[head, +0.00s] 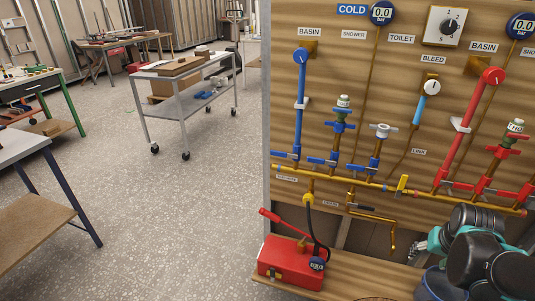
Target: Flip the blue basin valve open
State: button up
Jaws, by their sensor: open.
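The blue basin valve (286,155) is at the foot of the blue pipe (300,85) under the left BASIN label on the wooden panel. Its blue lever lies roughly level, across the pipe, pointing left. My gripper (419,249) is at the lower right, low in front of the panel, well to the right of and below the valve. It looks small and partly dark; it is open, with nothing seen in it.
More blue valves (322,161) stand close to the right of the basin valve. Red valves (440,188) are farther right. A red pump box (290,262) with a raised handle and black hose sits on the ledge below.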

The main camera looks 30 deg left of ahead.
aim_at(281, 154)
jog(key=u, duration=1.2)
jog(key=k+l+u, duration=0.1)
jog(key=u, duration=0.35)
jog(key=k+l+u, duration=0.1)
jog(key=u, duration=0.35)
jog(key=k+l+u, duration=0.15)
jog(key=u, duration=0.3)
